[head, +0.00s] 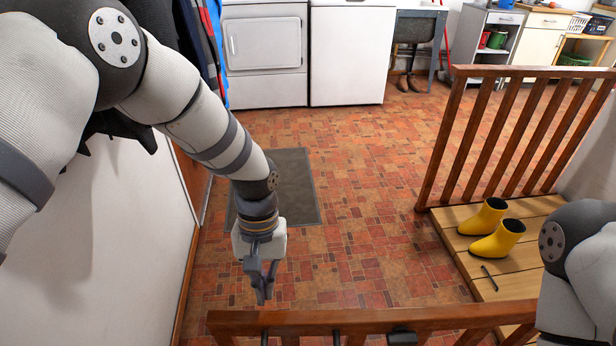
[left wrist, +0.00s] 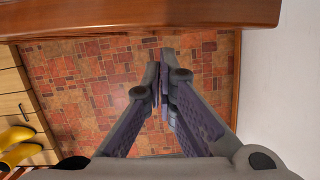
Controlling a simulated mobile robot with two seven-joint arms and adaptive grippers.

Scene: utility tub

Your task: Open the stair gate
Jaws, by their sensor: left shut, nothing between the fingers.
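The brown wooden stair gate (head: 370,321) crosses the bottom of the head view, seen mostly as its top rail. A dark block-like fitting (head: 403,338) sits on its near side. In the left wrist view a wooden rail (left wrist: 140,18) crosses the top, and it looks like the same gate. My left gripper (head: 264,290) points down just beyond the left part of the rail, apart from it in the picture. Its fingers also show in the left wrist view (left wrist: 160,66), shut and empty. My right arm shows at the lower right, but its gripper is out of view.
A wooden railing (head: 520,120) stands at the right beside a wooden platform (head: 480,262) with yellow boots (head: 497,240) and a small dark bar (head: 489,277). A white wall (head: 110,250) is close on the left. The tiled floor beyond, with a grey mat (head: 293,185), is clear.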

